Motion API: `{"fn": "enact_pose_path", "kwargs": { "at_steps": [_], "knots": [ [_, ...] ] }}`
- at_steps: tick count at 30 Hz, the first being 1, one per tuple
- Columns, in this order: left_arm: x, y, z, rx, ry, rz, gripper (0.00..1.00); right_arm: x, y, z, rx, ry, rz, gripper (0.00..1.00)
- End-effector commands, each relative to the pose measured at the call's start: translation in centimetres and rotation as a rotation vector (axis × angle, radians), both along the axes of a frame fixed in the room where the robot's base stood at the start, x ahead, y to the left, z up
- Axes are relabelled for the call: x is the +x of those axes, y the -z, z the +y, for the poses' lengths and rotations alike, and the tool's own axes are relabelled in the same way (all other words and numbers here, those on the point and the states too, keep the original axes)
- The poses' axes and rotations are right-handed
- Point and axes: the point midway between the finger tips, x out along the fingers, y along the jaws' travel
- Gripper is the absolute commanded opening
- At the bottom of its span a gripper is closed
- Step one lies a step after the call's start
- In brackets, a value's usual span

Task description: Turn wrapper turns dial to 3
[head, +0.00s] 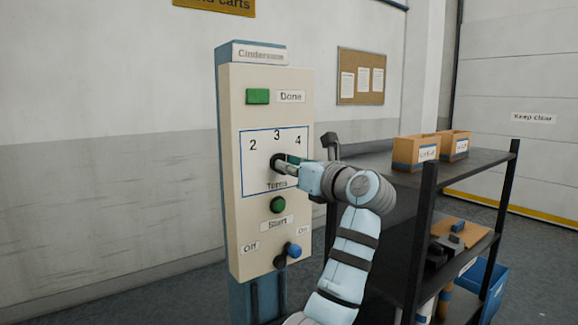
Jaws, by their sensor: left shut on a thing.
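A cream control panel (240,205) on a blue post labelled "Cinderann" stands in the middle of the head view. A blue-outlined field on it carries the numbers 2, 3 and 4 above a dark dial (277,160), with the label "Turns" (277,185) below. My left gripper (284,166) is at the dial from the right, with its fingers shut on it. The fingers cover most of the dial, so I cannot tell which number it points to. My right gripper is not in view.
Below the dial are a round green Start button (278,204) and an Off/On lever with a blue knob (294,251), leaning toward On. A green Done light (258,96) is at the top. A dark shelf rack (470,165) with cardboard boxes (415,153) stands close on the right.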

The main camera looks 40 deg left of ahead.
Motion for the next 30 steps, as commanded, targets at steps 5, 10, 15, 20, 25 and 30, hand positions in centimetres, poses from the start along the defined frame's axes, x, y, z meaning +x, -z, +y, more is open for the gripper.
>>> {"fn": "enact_pose_path", "kwargs": {
  "at_steps": [5, 10, 15, 20, 25, 30],
  "knots": [
    [0.01, 0.05, -0.01, -0.020, 0.000, -0.068, 0.00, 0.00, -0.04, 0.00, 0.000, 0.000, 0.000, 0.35],
    [0.02, 0.06, -0.01, -0.031, 0.000, -0.102, 0.00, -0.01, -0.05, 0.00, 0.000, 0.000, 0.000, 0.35],
    [0.02, 0.07, -0.01, -0.034, 0.000, -0.110, 0.00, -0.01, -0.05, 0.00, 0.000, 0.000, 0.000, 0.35],
    [0.02, 0.07, -0.01, -0.034, 0.000, -0.109, 0.00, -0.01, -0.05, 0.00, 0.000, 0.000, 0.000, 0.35],
    [0.02, 0.07, -0.01, -0.034, 0.000, -0.109, 0.23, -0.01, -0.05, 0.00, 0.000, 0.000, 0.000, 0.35],
    [0.01, 0.04, 0.00, -0.033, 0.000, -0.109, 0.32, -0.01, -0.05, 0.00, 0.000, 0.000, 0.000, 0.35]
  ]
}}
